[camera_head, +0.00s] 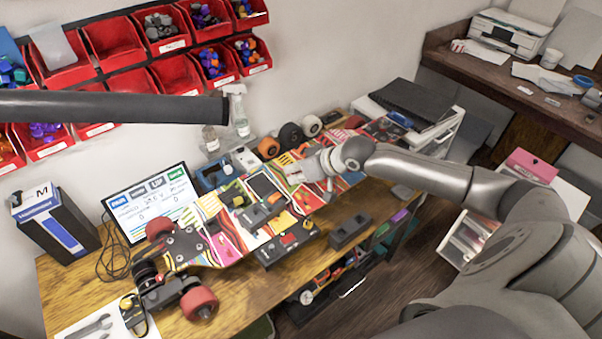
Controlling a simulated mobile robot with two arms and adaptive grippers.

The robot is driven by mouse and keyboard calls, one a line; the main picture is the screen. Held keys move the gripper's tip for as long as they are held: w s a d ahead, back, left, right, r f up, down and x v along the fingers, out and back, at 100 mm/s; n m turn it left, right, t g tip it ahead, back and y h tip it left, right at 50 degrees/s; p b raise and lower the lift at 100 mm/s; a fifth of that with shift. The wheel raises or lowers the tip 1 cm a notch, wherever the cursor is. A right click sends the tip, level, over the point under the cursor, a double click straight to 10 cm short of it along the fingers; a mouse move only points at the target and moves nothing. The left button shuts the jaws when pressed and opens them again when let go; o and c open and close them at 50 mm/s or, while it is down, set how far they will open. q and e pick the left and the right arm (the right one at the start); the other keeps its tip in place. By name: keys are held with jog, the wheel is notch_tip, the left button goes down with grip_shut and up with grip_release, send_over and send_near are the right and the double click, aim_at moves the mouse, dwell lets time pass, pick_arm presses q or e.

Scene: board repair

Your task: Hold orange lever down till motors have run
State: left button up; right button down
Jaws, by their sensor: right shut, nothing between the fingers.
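I cannot clearly make out which part is the orange lever. My right gripper (308,170) is shut and empty, over the right part of the board, up and to the right of the control box. Its fingertips are small, and I cannot tell whether they touch anything. My left gripper is not in view.
A monitor (152,204) with coloured headings stands behind the board. A blue and white box (56,225) is at left. A dark block (349,231) sits at the bench's front edge. Red bins (112,41) hang on the wall. A dark bar (110,106) crosses the upper left.

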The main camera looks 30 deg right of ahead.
jog(key=shift+b+v, duration=0.3)
jog(key=shift+v, duration=1.25)
jog(key=shift+a, duration=0.1)
